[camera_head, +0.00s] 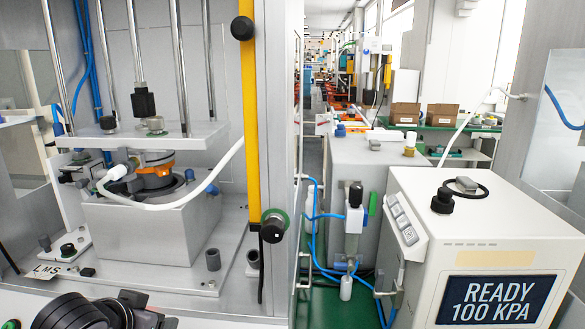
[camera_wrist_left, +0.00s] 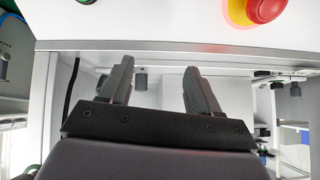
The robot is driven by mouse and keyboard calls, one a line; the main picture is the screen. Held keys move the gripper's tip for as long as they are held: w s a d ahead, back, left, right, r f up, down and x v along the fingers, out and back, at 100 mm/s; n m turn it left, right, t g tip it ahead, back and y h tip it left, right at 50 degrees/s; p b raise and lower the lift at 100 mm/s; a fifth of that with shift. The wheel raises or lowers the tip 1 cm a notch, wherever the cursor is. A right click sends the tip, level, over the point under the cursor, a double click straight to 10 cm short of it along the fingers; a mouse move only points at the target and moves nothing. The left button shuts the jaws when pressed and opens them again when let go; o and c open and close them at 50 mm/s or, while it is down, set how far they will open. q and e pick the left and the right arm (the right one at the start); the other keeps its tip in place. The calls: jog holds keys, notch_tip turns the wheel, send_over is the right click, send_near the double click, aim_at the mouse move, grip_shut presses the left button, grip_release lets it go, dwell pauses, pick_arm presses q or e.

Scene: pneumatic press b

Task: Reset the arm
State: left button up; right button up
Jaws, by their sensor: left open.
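My left gripper (camera_wrist_left: 157,80) shows in the left wrist view with its two dark fingers apart and nothing between them. Beyond the fingertips is a pale horizontal panel edge of the machine (camera_wrist_left: 180,48), with a red and yellow button (camera_wrist_left: 262,8) above it at the upper right. In the head view, a dark rounded part of my left arm (camera_head: 90,312) shows at the bottom left, in front of the press; its fingers cannot be made out there. My right gripper is in neither view.
The press (camera_head: 150,235) stands at the left with its grey block, rods and upper plate. A yellow post (camera_head: 248,120) edges it. A white unit with a screen reading "READY 100 KPA" (camera_head: 495,300) stands at the right. Blue hoses hang between them, and an aisle runs behind.

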pick_arm(q)
jog(key=s+f+g, duration=0.3)
jog(key=s+f, duration=0.4)
jog(key=s, duration=0.6)
jog(key=s+f+g, duration=0.2)
jog(key=s+f, duration=0.6)
jog(key=s, duration=0.5)
jog(key=w+d+f+t+h, duration=0.2)
jog(key=w+d+f+t, duration=0.2)
jog(key=f, duration=0.5)
jog(key=shift+w+t, duration=1.4)
jog(key=shift+w, duration=0.2)
